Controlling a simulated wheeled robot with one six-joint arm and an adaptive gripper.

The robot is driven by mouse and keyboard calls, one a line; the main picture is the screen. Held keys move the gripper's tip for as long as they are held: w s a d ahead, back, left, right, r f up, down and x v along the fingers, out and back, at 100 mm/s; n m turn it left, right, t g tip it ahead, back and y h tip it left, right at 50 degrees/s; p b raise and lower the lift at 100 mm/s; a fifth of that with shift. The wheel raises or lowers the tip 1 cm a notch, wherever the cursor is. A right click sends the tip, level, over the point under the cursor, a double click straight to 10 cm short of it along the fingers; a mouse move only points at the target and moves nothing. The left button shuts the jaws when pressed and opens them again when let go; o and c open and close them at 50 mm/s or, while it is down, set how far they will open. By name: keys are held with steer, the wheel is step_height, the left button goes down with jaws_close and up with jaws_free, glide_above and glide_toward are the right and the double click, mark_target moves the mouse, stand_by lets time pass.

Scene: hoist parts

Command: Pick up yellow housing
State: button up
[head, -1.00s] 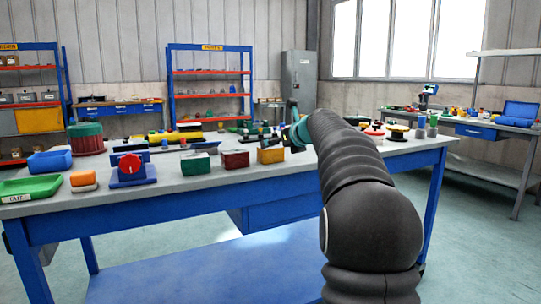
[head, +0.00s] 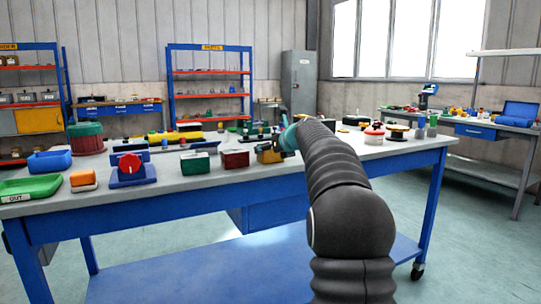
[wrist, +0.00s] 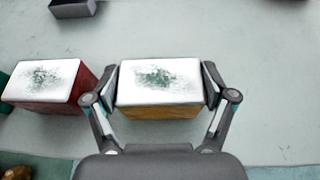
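The yellow housing (head: 266,158) is a box on the front part of the workbench, partly covered by my gripper (head: 274,148) in the head view. In the wrist view the housing (wrist: 160,111) shows a pale, speckled top and a yellow side. My gripper (wrist: 161,84) has one finger at the left side and one at the right side of the housing. The fingers are spread, with the pads very close to its sides; contact is not clear. The housing rests on the bench.
A red housing (head: 235,159) stands just left, also in the wrist view (wrist: 45,88). A green housing (head: 194,163) is further left. A dark grey block (wrist: 73,8) lies behind. The bench top (wrist: 270,110) right of the yellow housing is clear.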

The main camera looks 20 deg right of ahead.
steer(key=c, duration=0.4)
steer(key=shift+o, duration=0.2)
